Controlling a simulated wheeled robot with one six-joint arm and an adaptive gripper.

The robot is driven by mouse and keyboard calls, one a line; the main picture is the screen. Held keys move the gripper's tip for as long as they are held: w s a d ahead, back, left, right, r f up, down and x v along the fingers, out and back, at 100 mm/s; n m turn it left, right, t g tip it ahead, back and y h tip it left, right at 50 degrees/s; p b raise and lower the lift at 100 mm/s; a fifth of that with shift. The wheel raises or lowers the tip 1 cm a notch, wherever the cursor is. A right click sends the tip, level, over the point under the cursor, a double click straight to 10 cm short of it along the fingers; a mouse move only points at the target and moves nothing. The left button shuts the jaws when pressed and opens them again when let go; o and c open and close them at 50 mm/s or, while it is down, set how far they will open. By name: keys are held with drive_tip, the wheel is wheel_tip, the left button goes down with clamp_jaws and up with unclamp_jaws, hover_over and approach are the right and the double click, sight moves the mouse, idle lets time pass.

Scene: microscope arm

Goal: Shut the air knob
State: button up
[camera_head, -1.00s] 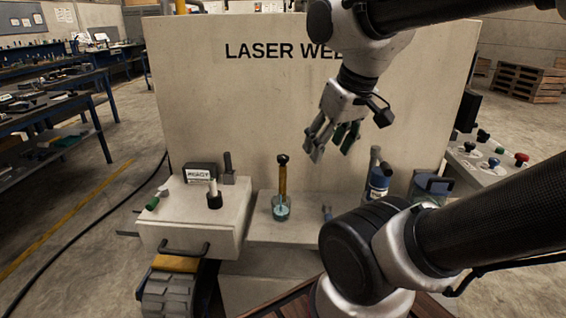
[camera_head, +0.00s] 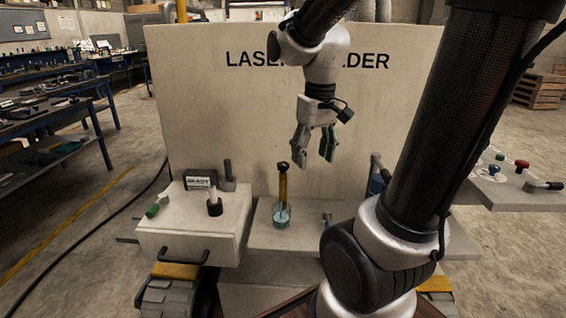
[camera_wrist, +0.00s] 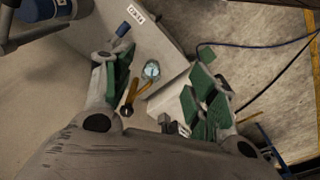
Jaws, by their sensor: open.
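No knob carries a readable air label, so I cannot tell which one is the air knob. On the right side panel (camera_head: 520,195) in the head view are a blue knob (camera_head: 494,169) and a red knob (camera_head: 522,163), with a small green one behind. A green-tipped part (camera_head: 152,210) sits on the left box. My gripper (camera_head: 315,158) is open and empty, pointing down in front of the laser welder's pale wall (camera_head: 200,110). It is well left of the panel knobs. In the wrist view its green-padded fingers (camera_wrist: 160,92) are spread apart.
My arm hides part of the ledge's right side.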

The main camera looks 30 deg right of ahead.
drive_tip(key=w+d+f+n+g, duration=0.15)
drive_tip(key=w+f, duration=0.25)
drive_tip(key=w, duration=0.5)
drive_tip(key=w+d+f, duration=0.3)
drive_tip(key=w+f, duration=0.1)
drive_tip(key=w, duration=0.5)
drive_tip(key=r, duration=0.1)
hover_over(283, 164)
drive_tip(key=shift+w+d+r+n+t, duration=0.1)
drive_tip(key=shift+w+n+t, duration=0.1)
drive_tip(key=shift+n+t, duration=0.2)
drive_tip(key=shift+s+r+n, duration=0.15)
drive_tip(key=shift+n, duration=0.1)
wheel_tip(283, 164, down, 8)
drive_tip(key=shift+r, duration=0.1)
drive_tip(key=c, duration=1)
